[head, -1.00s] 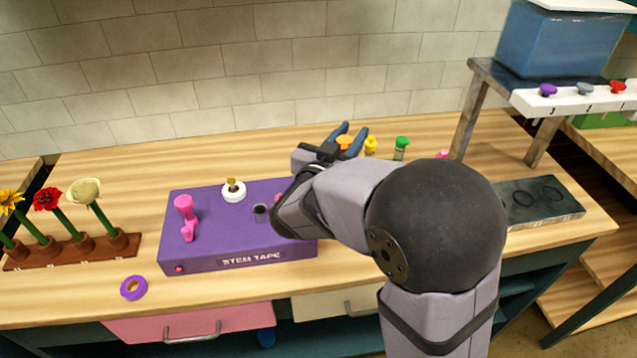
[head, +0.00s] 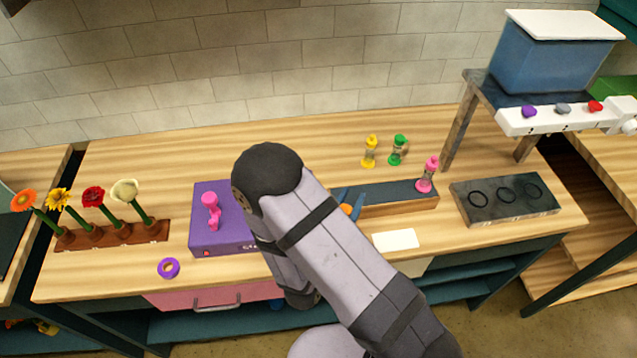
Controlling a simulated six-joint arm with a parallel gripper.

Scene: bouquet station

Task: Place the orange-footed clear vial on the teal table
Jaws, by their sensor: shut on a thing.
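My gripper (head: 351,203) has blue fingers, shut on the orange-footed vial (head: 346,209). Only a bit of orange shows between the fingers; the clear part is hidden. My gripper is over the left end of a long wooden block with a dark top (head: 400,195), partly behind my arm. I cannot tell whether the vial touches the block. The work table has a wooden top (head: 120,270) and teal sides. Another wood-topped table with a teal leg (head: 545,317) stands at the right; which one is the teal table is unclear.
Yellow (head: 370,152) and green (head: 397,150) vials stand behind the block. A pink vial (head: 428,175) is at its right end. A white card (head: 395,240) lies in front. A purple box (head: 205,232), flower rack (head: 115,235) and dark ringed plate (head: 505,199) flank the block.

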